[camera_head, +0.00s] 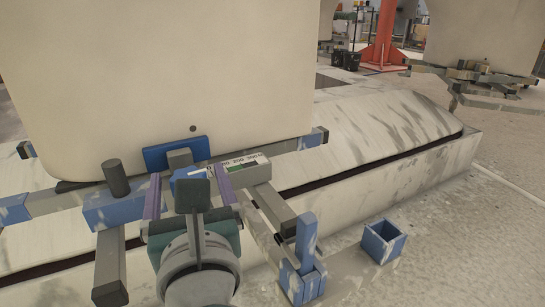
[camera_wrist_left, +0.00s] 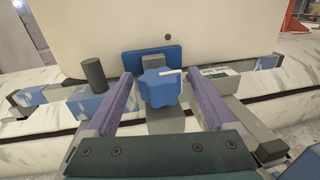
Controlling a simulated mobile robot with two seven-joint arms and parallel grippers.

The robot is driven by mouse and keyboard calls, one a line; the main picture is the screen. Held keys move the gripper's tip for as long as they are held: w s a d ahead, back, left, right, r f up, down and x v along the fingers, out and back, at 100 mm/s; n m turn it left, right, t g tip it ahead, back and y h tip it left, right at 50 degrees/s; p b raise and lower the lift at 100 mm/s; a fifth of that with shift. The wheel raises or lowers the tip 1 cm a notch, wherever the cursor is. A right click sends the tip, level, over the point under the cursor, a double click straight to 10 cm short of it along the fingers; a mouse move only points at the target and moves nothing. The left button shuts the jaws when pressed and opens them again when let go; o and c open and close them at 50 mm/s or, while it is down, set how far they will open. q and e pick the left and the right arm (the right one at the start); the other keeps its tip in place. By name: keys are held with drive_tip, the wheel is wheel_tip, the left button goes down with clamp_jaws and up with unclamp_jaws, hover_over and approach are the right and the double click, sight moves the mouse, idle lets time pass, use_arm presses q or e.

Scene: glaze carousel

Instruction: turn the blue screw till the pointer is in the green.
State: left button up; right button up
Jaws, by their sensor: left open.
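The blue screw (camera_wrist_left: 160,90) is a lobed knob with a white bar on its upper right, in front of a blue plate (camera_wrist_left: 138,62). In the head view the screw (camera_head: 184,173) is partly hidden by my left gripper. My left gripper (camera_wrist_left: 161,76) is open, with one purple finger on each side of the screw and a visible gap to both. It also shows in the head view (camera_head: 186,174). The gauge (camera_head: 246,161), a pale scale with numbers and a green patch, sits right of the screw. I cannot make out where its pointer stands. My right gripper is not in view.
A dark upright post (camera_head: 117,178) stands left of the screw. A large cream body (camera_head: 150,70) rises behind. A blue upright block (camera_head: 306,240) and an open blue box (camera_head: 384,242) are at the right. The floor beyond the box is clear.

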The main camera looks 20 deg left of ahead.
use_arm(q)
drive_tip(key=c, duration=1.4)
drive_tip(key=m+t+h+p, duration=0.2)
drive_tip(key=p, duration=0.1)
drive_tip(key=shift+r+h, duration=0.25)
drive_tip(key=shift+h, duration=0.15)
drive_tip(key=shift+a+f+m+t+h+p, duration=0.1)
drive_tip(key=shift+m+t+h+p, duration=0.5)
drive_tip(key=shift+m+h, duration=0.4)
drive_tip(key=m+t+h, duration=0.1)
drive_tip(key=m+h, duration=0.1)
drive_tip(key=h, duration=0.1)
drive_tip(key=shift+f+h, duration=0.15)
drive_tip(key=shift+h, duration=0.25)
drive_tip(key=shift+m+h+b, duration=0.4)
drive_tip(key=shift+m+h, duration=0.9)
drive_tip(key=shift+h, duration=0.9)
drive_tip(key=o, duration=1.4)
